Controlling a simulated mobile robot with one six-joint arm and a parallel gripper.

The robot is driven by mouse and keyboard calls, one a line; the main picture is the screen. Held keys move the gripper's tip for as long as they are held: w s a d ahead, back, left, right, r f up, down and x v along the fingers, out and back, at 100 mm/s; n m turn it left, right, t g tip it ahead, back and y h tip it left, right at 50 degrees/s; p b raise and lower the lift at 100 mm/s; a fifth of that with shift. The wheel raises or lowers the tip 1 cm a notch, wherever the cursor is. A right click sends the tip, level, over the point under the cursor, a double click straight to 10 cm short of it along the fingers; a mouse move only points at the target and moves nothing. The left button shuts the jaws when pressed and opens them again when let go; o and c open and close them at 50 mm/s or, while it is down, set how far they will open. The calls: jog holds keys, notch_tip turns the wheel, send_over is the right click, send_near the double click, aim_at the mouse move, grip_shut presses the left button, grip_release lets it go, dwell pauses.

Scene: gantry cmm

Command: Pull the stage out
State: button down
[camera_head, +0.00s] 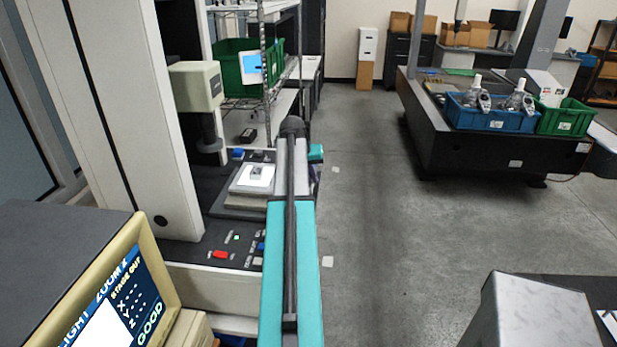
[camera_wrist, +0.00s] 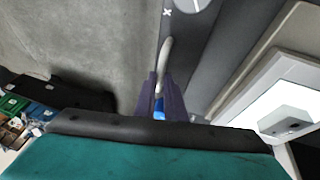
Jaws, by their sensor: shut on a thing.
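The stage (camera_head: 228,203) is a grey plate on the dark machine base at the left, with a bright white square on top. A small grey part (camera_head: 256,170) rests on the white square. In the wrist view the white square and the part (camera_wrist: 284,121) lie at the right, on the layered stage (camera_wrist: 288,38). My gripper (camera_wrist: 159,92) has dark purple fingers shut on a pale curved handle (camera_wrist: 166,55) beside the stage. In the head view my arm hides the handle and fingertips. Where the handle joins the stage is unclear.
A monitor (camera_head: 132,300) at lower left reads "STAGE OUT" and "GOOD". A red button (camera_head: 220,254) and other controls sit on the machine's front. A tall white column (camera_head: 125,110) stands left of the stage. Open grey floor (camera_head: 400,230) lies to the right.

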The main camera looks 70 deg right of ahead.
jog(key=shift+w+d+r, duration=0.1)
jog(key=shift+r, duration=0.05)
jog(key=c, duration=2)
grip_release()
jog(key=shift+o, duration=0.9)
jog(key=shift+w, duration=0.2)
jog(key=shift+a, duration=0.25)
jog(key=shift+a+r, duration=0.2)
jog(key=shift+r, duration=0.25)
jog(key=b+v, duration=0.3)
jog(key=v, duration=0.9)
jog(key=shift+r, duration=0.3)
